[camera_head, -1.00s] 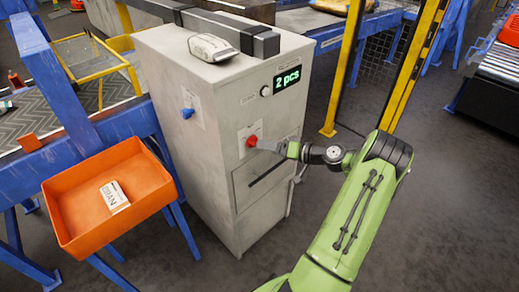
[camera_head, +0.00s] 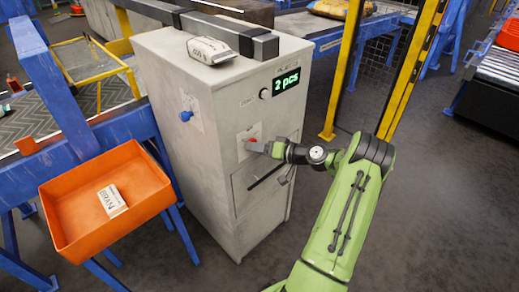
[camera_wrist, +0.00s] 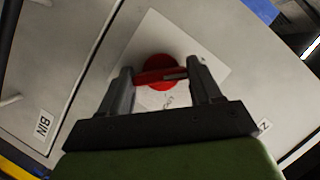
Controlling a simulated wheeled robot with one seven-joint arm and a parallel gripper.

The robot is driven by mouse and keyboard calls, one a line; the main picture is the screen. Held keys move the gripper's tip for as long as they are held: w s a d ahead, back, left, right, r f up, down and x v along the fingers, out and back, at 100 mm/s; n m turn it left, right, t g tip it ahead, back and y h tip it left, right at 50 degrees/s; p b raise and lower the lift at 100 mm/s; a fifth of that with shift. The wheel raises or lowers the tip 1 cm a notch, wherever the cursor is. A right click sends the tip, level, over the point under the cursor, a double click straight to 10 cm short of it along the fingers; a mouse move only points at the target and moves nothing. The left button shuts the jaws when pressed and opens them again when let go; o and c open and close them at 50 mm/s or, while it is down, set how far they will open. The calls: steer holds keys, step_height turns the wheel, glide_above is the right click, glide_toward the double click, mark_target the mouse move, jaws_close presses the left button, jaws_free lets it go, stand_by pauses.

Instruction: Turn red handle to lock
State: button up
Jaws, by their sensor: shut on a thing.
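The red handle (camera_head: 250,143) sits on a white square plate on the front of the grey cabinet (camera_head: 213,150). In the wrist view, the red handle (camera_wrist: 158,74) is a round red knob with a raised bar across it, and the bar lies nearly level across the picture. My gripper (camera_head: 262,148) reaches the handle from the right. In the wrist view, my gripper's fingers (camera_wrist: 160,80) stand on either side of the bar and are shut on it. Part of the knob is hidden by the fingers in the head view. Small markings on the plate are not readable.
A blue knob (camera_head: 186,116) is on the cabinet's left side. An orange bin (camera_head: 104,199) stands left, and yellow posts (camera_head: 345,70) rise behind the arm.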

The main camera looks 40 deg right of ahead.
steer(key=shift+m, duration=0.3)
steer(key=shift+f+m+t+y+b, duration=0.25)
steer(key=shift+m+t, duration=0.75)
steer(key=shift+m, duration=1.75)
steer(key=shift+m+t+y+b, duration=0.1)
steer(key=shift+m+t+y, duration=0.25)
steer(key=shift+m+t, duration=1.5)
steer(key=shift+f+m+t+y+b, duration=0.15)
steer(key=shift+m+y, duration=0.15)
steer(key=shift+m, duration=3.3)
steer(key=o, duration=1.1)
steer(key=shift+c, duration=0.2)
steer(key=v, duration=1.5)
steer(key=shift+s+f+p, duration=0.15)
steer(key=shift+s+p, duration=0.2)
steer(key=shift+p, duration=0.05)
